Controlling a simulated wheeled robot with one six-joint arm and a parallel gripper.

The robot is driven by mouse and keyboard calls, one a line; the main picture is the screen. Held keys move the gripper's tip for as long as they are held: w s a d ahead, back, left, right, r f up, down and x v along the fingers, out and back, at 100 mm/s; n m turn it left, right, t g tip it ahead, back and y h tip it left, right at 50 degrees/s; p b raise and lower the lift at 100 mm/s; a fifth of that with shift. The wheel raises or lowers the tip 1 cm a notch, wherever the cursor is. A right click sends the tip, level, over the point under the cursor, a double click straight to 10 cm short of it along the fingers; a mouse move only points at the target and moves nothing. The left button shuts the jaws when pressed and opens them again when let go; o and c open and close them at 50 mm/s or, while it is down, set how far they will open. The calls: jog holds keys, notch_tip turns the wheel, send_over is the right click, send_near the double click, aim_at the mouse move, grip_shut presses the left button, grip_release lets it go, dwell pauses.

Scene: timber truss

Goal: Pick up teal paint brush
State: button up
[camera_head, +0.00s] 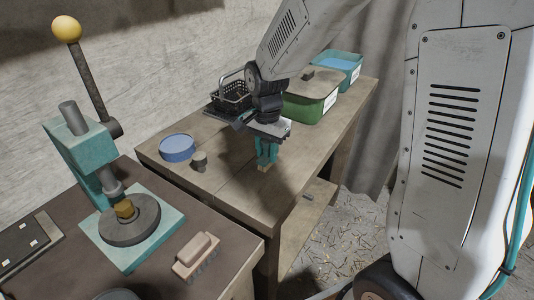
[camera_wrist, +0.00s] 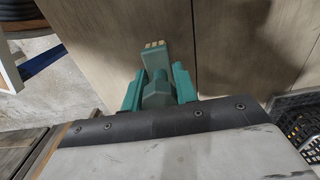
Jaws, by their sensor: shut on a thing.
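My gripper (camera_head: 267,152) points down over the front part of the wooden table (camera_head: 228,181). Its teal fingers are shut on the teal paint brush (camera_wrist: 155,64). In the wrist view the brush stands out between the fingers, with a pale tip at its far end. In the head view, only a small yellowish end of the brush (camera_head: 263,168) shows below the fingertips. The fingers hide most of the rest. I cannot tell whether its end touches the tabletop.
A blue round dish (camera_head: 177,148) and small grey cylinder (camera_head: 199,161) stand left of my gripper. A black basket (camera_head: 232,94), green bin (camera_head: 311,96) and teal bin (camera_head: 340,69) stand farther back. The nearer bench holds a teal press (camera_head: 84,150) and a scrubbing brush (camera_head: 196,252).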

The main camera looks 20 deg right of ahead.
jog(key=shift+r, duration=0.1)
notch_tip(320, 180, up, 4)
jog(key=shift+f, duration=0.15)
jog(key=s+a, duration=0.2)
jog(key=s, duration=0.5)
jog(key=s+a+r, duration=0.1)
jog(key=s+a, duration=0.1)
jog(key=s, duration=0.6)
jog(key=shift+s+a, duration=0.15)
jog(key=shift+a, duration=0.15)
jog(key=shift+o, duration=0.5)
